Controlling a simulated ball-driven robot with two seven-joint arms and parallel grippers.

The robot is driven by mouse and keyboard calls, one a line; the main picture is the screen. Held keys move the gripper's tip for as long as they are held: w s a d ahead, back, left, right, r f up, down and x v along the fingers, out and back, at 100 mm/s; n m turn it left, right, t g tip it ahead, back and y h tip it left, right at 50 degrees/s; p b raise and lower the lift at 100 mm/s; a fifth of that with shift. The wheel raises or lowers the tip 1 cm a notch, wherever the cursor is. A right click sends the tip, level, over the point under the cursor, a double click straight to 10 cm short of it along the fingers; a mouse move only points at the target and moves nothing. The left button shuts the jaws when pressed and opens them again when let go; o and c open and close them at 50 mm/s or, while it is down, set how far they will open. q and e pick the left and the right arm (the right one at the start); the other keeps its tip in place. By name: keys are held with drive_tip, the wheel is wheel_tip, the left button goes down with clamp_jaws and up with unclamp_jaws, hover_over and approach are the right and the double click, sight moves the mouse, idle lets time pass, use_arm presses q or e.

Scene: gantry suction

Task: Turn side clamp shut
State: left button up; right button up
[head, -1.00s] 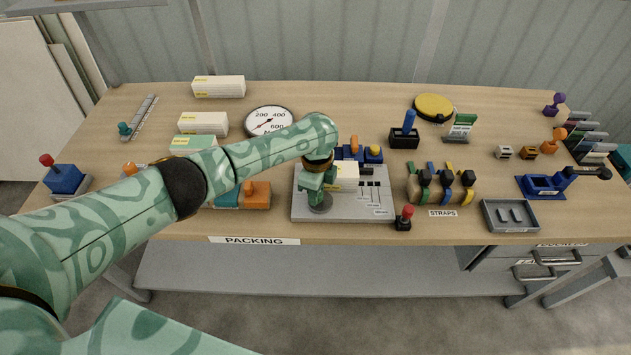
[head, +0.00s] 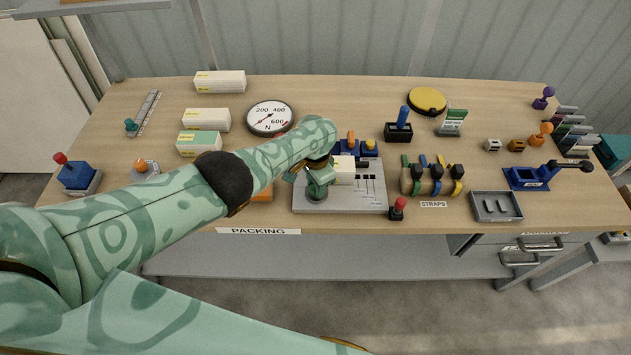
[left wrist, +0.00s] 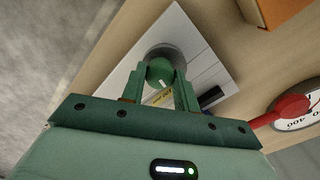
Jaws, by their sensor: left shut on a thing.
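The side clamp seems to be the round grey base with a green knob (left wrist: 160,72) on the left part of a pale grey plate (head: 345,205). My left gripper (head: 317,186) is over that part of the plate and hides most of the clamp in the head view. In the left wrist view its two fingers (left wrist: 160,84) stand on either side of the green knob, shut on it. A white box (head: 344,172) with a yellow label sits on the plate, just right of the gripper. I cannot tell how far the clamp is turned. My right gripper is out of view.
Blue blocks with orange and yellow knobs (head: 370,148) stand behind the plate. A red-topped button (head: 398,207) is at its front right corner. The strap rack (head: 430,180) is further right. A round dial (head: 270,118) stands behind my left forearm.

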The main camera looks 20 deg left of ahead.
use_arm(q)
drive_tip(key=shift+n, duration=1.2)
drive_tip(key=o, duration=1)
drive_tip(key=shift+c, duration=0.2)
wheel_tip(320, 180, up, 16)
drive_tip(key=p, duration=1.4)
drive_tip(key=shift+r, duration=0.15)
